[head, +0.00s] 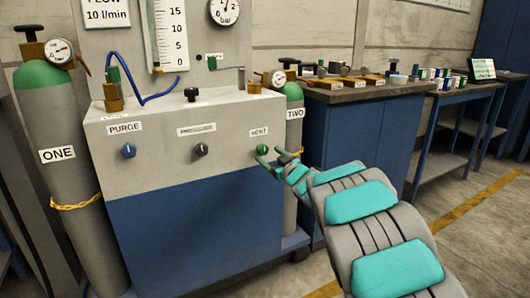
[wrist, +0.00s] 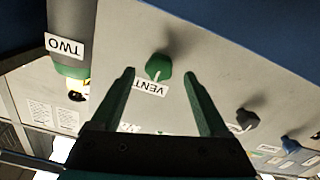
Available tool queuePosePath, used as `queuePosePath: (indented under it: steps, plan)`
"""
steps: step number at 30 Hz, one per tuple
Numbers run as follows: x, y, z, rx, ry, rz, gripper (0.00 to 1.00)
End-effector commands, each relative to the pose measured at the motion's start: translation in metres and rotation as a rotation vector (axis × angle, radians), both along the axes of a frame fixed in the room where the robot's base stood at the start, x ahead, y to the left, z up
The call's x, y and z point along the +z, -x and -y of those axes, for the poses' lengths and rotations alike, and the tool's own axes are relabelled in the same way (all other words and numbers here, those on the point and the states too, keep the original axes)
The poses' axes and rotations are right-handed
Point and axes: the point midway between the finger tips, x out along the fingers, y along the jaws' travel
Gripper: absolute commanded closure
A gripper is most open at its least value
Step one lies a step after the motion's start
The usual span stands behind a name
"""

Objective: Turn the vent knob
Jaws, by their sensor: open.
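The vent knob (head: 262,149) is green, on the right of the grey panel's front under a label reading VENT. In the wrist view, which is upside down, the green knob (wrist: 158,66) lies between and slightly beyond the two fingertips, with a pale pointer line on it. My gripper (head: 270,155) is open at the knob in the head view; its green fingers also show in the wrist view (wrist: 160,72). The fingers stand on either side of the knob with a gap on each side. I cannot tell whether they overlap it in depth.
A dark middle knob (head: 201,150) and the blue purge knob (head: 129,150) sit left on the same panel. Cylinder ONE (head: 55,140) stands left; cylinder TWO (head: 294,125) stands just right of the panel. A workbench (head: 365,92) with small parts is further right.

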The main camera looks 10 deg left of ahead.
Motion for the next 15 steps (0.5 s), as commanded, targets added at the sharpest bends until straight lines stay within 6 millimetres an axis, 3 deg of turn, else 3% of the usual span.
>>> queuePosePath:
  steps: [7,15]
  plan:
    - [0.001,-0.027,-0.018,0.000,0.000,0.001,0.22]
    - [0.001,-0.036,-0.024,-0.002,0.001,0.000,0.22]
